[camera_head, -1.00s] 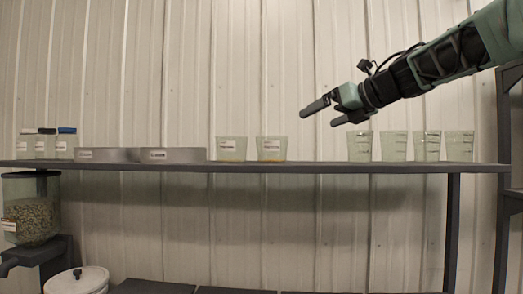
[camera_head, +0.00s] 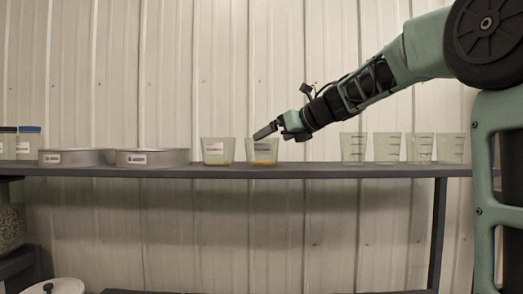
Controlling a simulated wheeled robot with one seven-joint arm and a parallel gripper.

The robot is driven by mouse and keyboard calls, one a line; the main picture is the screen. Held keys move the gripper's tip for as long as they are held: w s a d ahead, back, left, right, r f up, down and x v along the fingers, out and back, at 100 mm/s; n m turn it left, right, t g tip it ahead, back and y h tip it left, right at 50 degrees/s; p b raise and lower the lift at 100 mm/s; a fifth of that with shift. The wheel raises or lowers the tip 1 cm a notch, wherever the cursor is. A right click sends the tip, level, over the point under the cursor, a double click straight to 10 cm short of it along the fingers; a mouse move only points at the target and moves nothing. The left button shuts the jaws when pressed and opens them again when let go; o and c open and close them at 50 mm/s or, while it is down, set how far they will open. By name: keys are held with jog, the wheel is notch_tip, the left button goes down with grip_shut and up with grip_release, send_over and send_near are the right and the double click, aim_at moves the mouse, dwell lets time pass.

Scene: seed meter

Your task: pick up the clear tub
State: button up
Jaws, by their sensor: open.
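Several clear tubs stand upright on the dark shelf (camera_head: 300,171). Two labelled ones are near the middle: a left tub (camera_head: 217,146) and a right tub (camera_head: 262,157), each with a little orange or yellow matter at the bottom. A group of clear tubs with dark markings (camera_head: 388,148) stands to the right. I cannot tell which tub the task means. My gripper (camera_head: 268,134) is open at the upper right rim of the right labelled tub, with its fingers pointing left and slightly down. I cannot tell whether it touches the tub. One finger is mostly hidden.
Lidded jars (camera_head: 28,144) are at the far left. A seed hopper (camera_head: 10,228) and a white lid (camera_head: 55,286) are below. The shelf between the tub groups is clear.

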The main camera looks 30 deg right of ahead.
jog(key=p+x, duration=0.1)
jog(key=x, duration=0.1)
jog(key=p+x, duration=0.1)
jog(key=x, duration=0.2)
jog(key=shift+w+a+r, duration=0.15)
jog(key=shift+w, duration=0.15)
jog(key=shift+w+f, duration=0.2)
jog(key=shift+w, duration=0.15)
jog(key=c, duration=0.6)
